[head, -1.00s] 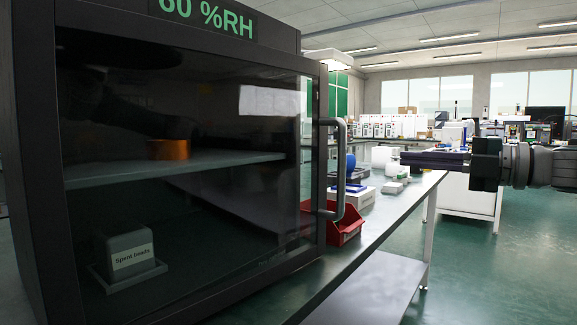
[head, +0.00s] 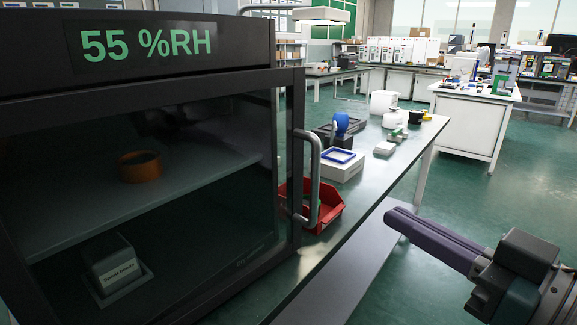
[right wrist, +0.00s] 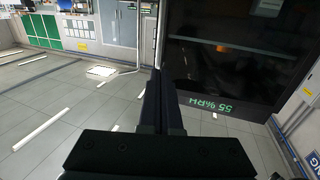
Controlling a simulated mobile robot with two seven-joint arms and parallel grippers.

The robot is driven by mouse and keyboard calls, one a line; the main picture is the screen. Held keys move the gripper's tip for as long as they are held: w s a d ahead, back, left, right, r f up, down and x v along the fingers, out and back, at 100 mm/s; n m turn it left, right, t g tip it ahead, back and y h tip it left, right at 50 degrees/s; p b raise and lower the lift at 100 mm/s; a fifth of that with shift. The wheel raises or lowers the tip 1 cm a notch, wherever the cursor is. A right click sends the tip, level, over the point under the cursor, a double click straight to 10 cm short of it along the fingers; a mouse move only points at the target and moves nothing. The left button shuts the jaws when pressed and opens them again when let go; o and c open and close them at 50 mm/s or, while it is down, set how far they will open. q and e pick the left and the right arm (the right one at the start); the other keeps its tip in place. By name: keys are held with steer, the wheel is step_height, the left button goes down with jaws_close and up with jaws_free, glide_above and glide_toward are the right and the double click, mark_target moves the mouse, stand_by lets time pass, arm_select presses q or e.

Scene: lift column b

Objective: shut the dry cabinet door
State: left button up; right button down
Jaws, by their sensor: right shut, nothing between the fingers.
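The dry cabinet (head: 235,50) fills the left of the head view, its green display reading 55 %RH. Its dark-framed glass door (head: 297,130) covers the front opening, with a grey bar handle (head: 314,180) on the right edge. The door's handle edge shows past the right end of the cabinet top; it is close to the front, but I cannot tell whether it is fully shut. My right gripper (head: 392,218) is shut and empty, apart from the handle and to its right. In the right wrist view its fingers (right wrist: 156,75) point towards the cabinet side, the display upside down.
Inside are an orange ring (head: 139,166) on the shelf and a grey labelled box (head: 110,262) below. A red bin (head: 325,210) stands on the bench (head: 375,190) just behind the handle. A white box (head: 340,168) and bottles stand farther back. Green floor lies open at right.

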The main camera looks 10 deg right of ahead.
mark_target(318, 172)
steer(key=b+x, duration=0.2)
steer(key=x, duration=1)
steer(key=shift+w+a, duration=0.1)
steer(key=shift+w, duration=0.1)
